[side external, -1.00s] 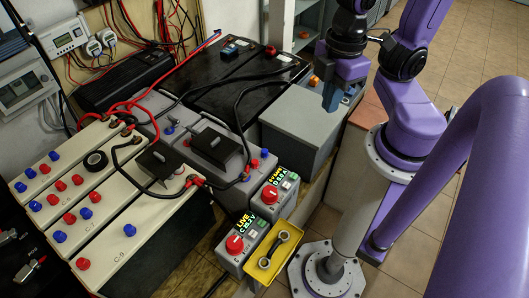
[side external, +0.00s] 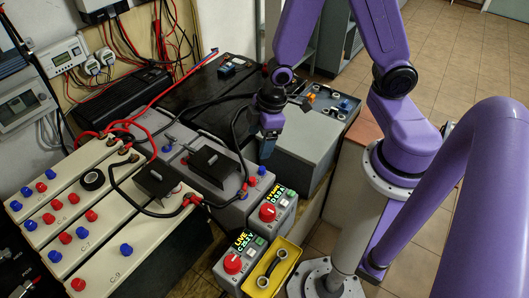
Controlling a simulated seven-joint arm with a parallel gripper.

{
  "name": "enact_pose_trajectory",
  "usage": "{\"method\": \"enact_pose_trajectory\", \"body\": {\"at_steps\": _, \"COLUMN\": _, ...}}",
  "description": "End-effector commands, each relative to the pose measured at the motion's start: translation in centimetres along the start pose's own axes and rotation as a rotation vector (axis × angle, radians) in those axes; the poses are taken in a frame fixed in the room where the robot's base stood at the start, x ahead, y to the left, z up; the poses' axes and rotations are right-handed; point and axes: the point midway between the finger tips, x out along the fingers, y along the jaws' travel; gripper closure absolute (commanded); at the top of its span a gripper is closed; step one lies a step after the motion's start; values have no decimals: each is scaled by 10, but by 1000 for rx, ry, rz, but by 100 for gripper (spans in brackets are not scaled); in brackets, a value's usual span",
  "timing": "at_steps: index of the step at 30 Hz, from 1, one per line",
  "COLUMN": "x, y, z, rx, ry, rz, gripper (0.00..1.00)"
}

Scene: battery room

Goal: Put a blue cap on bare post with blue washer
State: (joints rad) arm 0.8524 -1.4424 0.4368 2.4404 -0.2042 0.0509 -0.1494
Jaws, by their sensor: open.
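My gripper (side external: 268,147) is open, pointing down over the right end of the grey battery (side external: 232,212). A blue cap (side external: 262,170) and a red cap (side external: 252,181) sit on that battery, just below and left of the fingertips. I cannot tell whether the fingers touch the blue cap. A small post with blue at its foot (side external: 167,148) stands at the battery's far left end; it is too small to tell whether it is bare. A compartment (side external: 325,113) on the grey case at the right holds loose blue pieces (side external: 344,104) and an orange piece (side external: 309,97).
Cream batteries (side external: 95,245) with several red and blue caps fill the left. Black cables (side external: 238,130) arch close to my gripper. A black battery (side external: 205,90) lies behind.

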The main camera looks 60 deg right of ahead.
Motion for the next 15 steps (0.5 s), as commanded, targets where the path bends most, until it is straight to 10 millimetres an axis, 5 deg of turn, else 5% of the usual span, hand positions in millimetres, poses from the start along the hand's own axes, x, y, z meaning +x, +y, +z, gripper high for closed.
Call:
{"method": "enact_pose_trajectory", "body": {"at_steps": 9, "x": 86, "y": 40, "z": 32, "rx": 91, "ry": 95, "rz": -22, "gripper": 20}}
{"method": "enact_pose_trajectory", "body": {"at_steps": 15, "x": 117, "y": 48, "z": 52, "rx": 145, "ry": 163, "rz": -34, "gripper": 20}}
